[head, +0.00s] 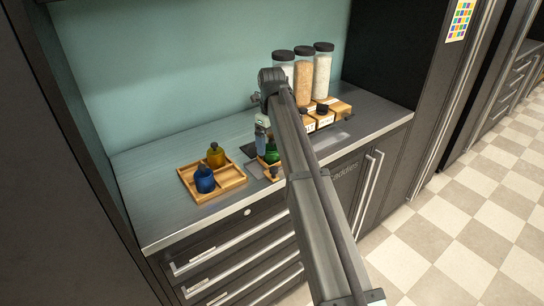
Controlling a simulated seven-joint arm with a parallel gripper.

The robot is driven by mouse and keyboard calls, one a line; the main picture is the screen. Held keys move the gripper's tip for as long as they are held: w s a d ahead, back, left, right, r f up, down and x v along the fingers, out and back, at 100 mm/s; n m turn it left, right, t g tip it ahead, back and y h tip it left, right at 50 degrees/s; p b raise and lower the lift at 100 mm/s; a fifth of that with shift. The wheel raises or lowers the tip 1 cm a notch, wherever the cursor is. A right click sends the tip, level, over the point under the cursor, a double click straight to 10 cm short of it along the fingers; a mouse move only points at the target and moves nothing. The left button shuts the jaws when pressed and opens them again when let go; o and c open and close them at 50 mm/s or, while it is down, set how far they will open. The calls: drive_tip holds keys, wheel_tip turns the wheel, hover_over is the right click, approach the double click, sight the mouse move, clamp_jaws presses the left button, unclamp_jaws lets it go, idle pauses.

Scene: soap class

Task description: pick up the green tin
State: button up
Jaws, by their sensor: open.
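A green rounded object (272,154), the only green item I can make out, sits on the counter (160,160) right of the divided wooden tray. My arm covers part of it, so its full shape and whether it is the tin are unclear. My gripper (263,146) is open and points down from the arm's far end, close beside and above the green object. I cannot tell whether the fingers touch it.
The divided wooden tray (232,182) holds a blue bottle (204,180) and an amber bottle (215,156). Tall black-lidded jars (322,75) stand behind on the right, with wooden boxes (338,107) before them. The counter's left part is clear.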

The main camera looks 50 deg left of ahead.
wheel_tip(320, 180, down, 2)
drive_tip(key=shift+f, duration=0.2)
drive_tip(key=c, duration=1.3)
